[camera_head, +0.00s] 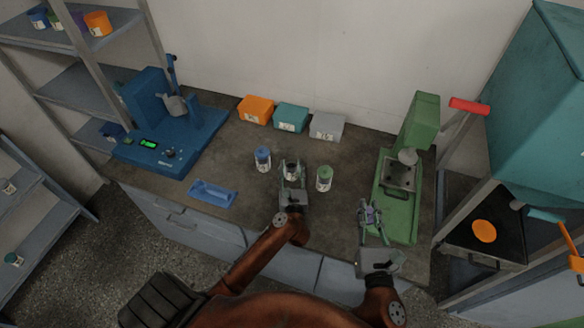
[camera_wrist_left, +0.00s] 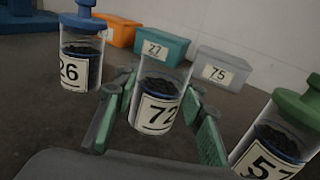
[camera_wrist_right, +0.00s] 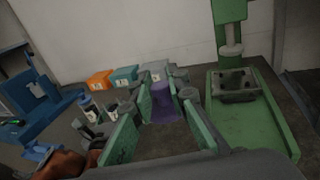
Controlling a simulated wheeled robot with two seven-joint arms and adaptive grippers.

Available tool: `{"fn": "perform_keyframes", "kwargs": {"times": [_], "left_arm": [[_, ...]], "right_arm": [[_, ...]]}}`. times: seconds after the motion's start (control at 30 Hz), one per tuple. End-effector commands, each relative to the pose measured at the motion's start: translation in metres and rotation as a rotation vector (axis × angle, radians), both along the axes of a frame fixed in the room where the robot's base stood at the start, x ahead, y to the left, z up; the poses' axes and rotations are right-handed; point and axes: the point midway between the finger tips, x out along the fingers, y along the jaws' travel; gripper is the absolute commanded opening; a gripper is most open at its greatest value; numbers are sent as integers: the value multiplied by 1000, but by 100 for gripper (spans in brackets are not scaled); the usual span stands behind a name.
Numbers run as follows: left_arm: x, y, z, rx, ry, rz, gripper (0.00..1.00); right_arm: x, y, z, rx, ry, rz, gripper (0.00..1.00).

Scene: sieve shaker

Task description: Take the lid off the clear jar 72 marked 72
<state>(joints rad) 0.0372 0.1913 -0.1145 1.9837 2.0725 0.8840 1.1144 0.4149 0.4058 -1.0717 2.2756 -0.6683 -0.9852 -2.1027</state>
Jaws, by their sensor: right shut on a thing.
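The clear jar 72 (camera_wrist_left: 157,100) stands upright on the bench with dark grains in it, its top uncovered. In the head view the jar (camera_head: 291,171) is at the tips of my left gripper (camera_head: 292,180). In the left wrist view the left fingers (camera_wrist_left: 157,128) are spread on both sides of the jar, with gaps showing. My right gripper (camera_head: 370,212) is shut on a purple lid (camera_wrist_right: 166,103), held between its pads to the right of the jars, near the green press.
Jar 26 (camera_wrist_left: 80,62) with a blue lid stands left of jar 72, and a green-lidded jar (camera_wrist_left: 278,135) stands right. Orange (camera_head: 256,109), teal (camera_head: 291,117) and grey (camera_head: 326,127) boxes line the wall. A blue machine (camera_head: 165,125), blue tray (camera_head: 213,193) and green press (camera_head: 402,215) share the bench.

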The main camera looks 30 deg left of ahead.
Motion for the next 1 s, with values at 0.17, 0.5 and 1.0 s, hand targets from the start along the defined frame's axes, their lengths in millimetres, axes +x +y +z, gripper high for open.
{"fn": "perform_keyframes", "kwargs": {"times": [0.17, 0.5, 1.0], "left_arm": [[0, 0, 0, 0, 0, 0, 51], [0, 0, 6, 1, -2, 0, 51], [-75, -54, 3, -3, 1, 1, 51]], "right_arm": [[0, 0, 0, 0, 0, 0, 0], [0, 0, 3, 0, -2, 0, 0], [-1, 0, 7, 0, -4, 0, 0]]}}
